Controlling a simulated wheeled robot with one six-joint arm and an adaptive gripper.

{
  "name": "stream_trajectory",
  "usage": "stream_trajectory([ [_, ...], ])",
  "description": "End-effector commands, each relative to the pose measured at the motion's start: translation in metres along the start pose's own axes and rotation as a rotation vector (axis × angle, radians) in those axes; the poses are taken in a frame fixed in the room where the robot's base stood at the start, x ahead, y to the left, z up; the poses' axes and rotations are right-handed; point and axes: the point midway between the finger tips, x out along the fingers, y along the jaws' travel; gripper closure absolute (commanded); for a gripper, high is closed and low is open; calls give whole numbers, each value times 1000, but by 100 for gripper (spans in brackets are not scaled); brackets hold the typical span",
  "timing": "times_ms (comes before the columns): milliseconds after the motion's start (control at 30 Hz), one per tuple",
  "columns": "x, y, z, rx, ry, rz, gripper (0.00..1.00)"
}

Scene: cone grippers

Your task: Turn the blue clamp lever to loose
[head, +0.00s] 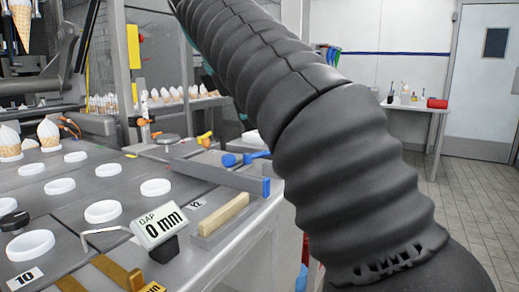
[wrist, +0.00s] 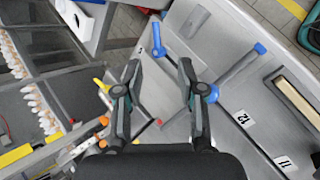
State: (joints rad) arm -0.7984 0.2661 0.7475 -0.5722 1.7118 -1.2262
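The blue clamp lever (head: 245,158) lies across the steel worktop in the head view, partly hidden by my arm. In the wrist view the blue lever (wrist: 236,70) runs diagonally, with a round end near my right finger and its other end toward the upper right. My gripper (wrist: 158,73) is open, with its two dark fingers apart and no object held between them. The lever lies to the right of the right finger; I cannot tell whether they touch. The gripper is hidden behind my arm in the head view.
A blue-ended rail (head: 266,187) and a wooden block (head: 222,214) are close by. Several white rings stand on the worktop.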

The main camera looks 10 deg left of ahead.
Motion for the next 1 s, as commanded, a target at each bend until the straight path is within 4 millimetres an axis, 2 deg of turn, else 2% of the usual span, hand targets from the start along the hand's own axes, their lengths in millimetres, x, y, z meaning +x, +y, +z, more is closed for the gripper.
stream_trajectory([
  [33,-3,3,-7,-22,1,5,61],
  [167,-7,5,-14,-52,-3,9,61],
  [367,8,5,-13,-55,-5,8,61],
  [800,87,5,-13,-53,-5,7,61],
  [1000,115,6,-13,-53,-5,8,61],
])
